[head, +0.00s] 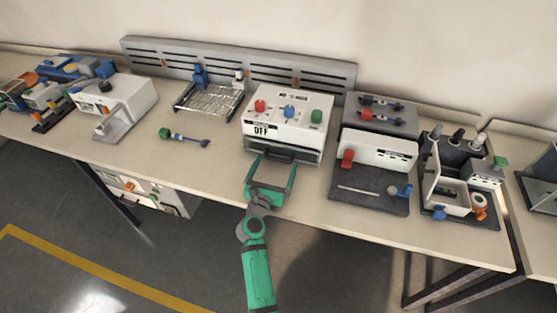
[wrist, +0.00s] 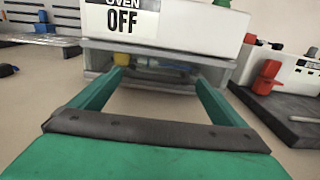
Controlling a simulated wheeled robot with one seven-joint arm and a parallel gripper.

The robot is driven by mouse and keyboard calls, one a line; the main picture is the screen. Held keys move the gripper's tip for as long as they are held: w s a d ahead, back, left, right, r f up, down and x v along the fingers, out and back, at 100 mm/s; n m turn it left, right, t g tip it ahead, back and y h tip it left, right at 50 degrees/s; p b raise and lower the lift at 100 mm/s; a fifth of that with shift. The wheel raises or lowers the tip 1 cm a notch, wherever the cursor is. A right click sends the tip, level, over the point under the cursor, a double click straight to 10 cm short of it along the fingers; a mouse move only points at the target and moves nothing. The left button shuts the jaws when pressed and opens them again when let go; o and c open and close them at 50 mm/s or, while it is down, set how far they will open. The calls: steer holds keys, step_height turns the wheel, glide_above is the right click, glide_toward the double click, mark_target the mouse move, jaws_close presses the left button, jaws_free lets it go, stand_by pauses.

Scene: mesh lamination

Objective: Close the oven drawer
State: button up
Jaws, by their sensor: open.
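The white oven (head: 288,122) stands on the bench, with red, blue and green knobs on top and a label ending in OFF on its front. Its drawer (head: 283,154) is low on the front and seems to stick out a little. In the wrist view the drawer (wrist: 150,86) shows a grey front edge, with a yellow and a bluish thing behind it, partly hidden. My green gripper (head: 276,163) is open and empty just in front of the drawer. In the wrist view its two fingers (wrist: 159,78) reach toward the drawer front; I cannot tell whether they touch it.
A white device with a red knob (head: 372,152) stands on a dark mat close to the right of the oven. A wire rack (head: 208,99) and a green-handled tool (head: 184,137) lie to the left. The bench top (head: 215,165) left of my gripper is clear.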

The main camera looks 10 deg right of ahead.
steer(key=v, duration=0.7)
steer(key=shift+s+a, duration=0.1)
steer(key=shift+s, duration=0.1)
